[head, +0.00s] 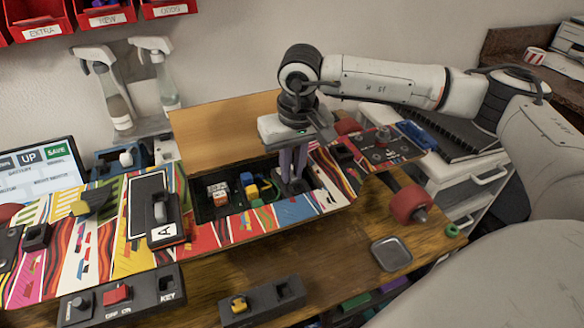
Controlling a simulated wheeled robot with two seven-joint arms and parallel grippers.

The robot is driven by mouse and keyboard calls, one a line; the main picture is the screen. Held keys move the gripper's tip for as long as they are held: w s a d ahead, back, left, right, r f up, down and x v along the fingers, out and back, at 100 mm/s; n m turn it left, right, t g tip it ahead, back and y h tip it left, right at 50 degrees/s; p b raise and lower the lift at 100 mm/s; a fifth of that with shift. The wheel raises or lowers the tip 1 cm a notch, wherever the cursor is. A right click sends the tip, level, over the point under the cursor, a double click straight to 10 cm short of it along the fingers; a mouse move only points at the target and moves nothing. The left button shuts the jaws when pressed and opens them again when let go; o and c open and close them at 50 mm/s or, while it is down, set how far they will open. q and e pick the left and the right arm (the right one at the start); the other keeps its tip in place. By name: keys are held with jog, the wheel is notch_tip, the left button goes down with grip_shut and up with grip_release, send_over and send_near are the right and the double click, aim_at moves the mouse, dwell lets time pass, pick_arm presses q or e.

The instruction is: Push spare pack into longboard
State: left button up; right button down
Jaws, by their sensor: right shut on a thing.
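The longboard (105,235), with a colourful striped deck, lies across the bench with an open dark bay in its middle. My right gripper (295,178) points down at the right end of this bay. Its fingers are shut on a dark thing (297,188), mostly hidden by the fingers and bay edge; I cannot tell how deep it sits or whether it is the spare pack. A black block marked "A" (148,205) with a grey handle rests on the deck left of the bay. My left gripper is not in view.
White, yellow and blue parts (248,186) sit inside the bay. A red wheel (410,205) sticks out at the board's right. A small grey tray (391,253) and a black holder (262,301) stand in front. Spray bottles (105,90) stand behind left.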

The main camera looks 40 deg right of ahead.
jog(key=shift+f+b, duration=0.4)
jog(key=shift+f, duration=0.05)
dwell(0.4)
jog(key=c, duration=1.4)
grip_release()
jog(key=shift+r, duration=0.25)
jog(key=shift+r+p, duration=0.9)
jog(key=shift+r, duration=0.35)
jog(key=shift+r, duration=0.1)
jog(key=shift+r+p, duration=1.85)
jog(key=shift+r, duration=1.1)
